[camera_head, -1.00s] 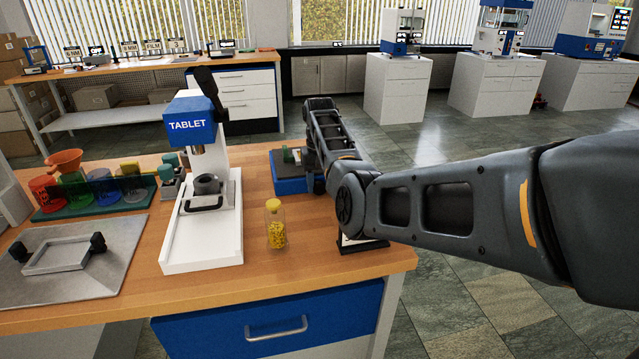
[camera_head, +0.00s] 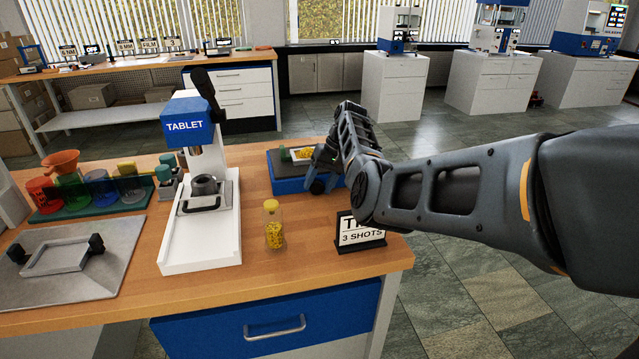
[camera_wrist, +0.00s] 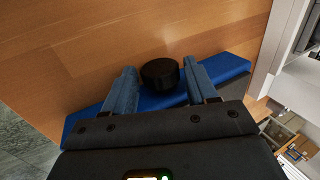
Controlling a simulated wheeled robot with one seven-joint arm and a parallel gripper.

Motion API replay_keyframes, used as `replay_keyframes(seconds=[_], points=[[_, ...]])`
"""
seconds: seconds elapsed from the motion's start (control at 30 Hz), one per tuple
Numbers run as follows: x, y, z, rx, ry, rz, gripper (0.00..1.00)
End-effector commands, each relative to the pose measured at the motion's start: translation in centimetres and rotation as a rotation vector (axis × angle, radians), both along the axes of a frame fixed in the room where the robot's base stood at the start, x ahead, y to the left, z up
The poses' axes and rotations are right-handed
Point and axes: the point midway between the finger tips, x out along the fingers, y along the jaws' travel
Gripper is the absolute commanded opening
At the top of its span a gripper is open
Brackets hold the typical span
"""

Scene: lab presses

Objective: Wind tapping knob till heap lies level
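The black round tapping knob (camera_wrist: 160,74) shows in the wrist view on the front side of a blue box-shaped unit (camera_wrist: 236,66). My gripper (camera_wrist: 160,80) has its two blue fingers on either side of the knob, with what looks like a thin gap at each side. I cannot tell whether either finger touches it. In the head view the blue unit (camera_head: 287,186) stands at the bench's right part, with a yellow heap (camera_head: 303,153) in a pale tray on top. My gripper (camera_head: 318,180) is at its front right, and my arm partly hides the unit.
A jar with yellow contents (camera_head: 274,226) stands left of a small black sign (camera_head: 362,235) reading "3 SHOTS". The tablet press (camera_head: 200,225) stands further left, with coloured cups (camera_head: 80,192) and a metal plate (camera_head: 62,258). Bare wood lies around the jar.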

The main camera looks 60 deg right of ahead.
Motion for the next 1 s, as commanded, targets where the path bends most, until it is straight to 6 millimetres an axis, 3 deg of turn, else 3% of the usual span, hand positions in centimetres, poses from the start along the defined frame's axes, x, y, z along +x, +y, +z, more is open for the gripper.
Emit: replay_keyframes(seconds=[0.1,0.4,0.8,1.0], points=[[0.0,0.0,0.0,-0.001,0.001,0.000,0.68],[-0.1,-0.2,0.4,-0.002,0.000,-0.001,0.68],[-1.9,-1.7,5.8,-0.002,-0.002,0.000,0.68],[-2.4,-2.0,7.0,0.000,0.000,0.000,0.68]])
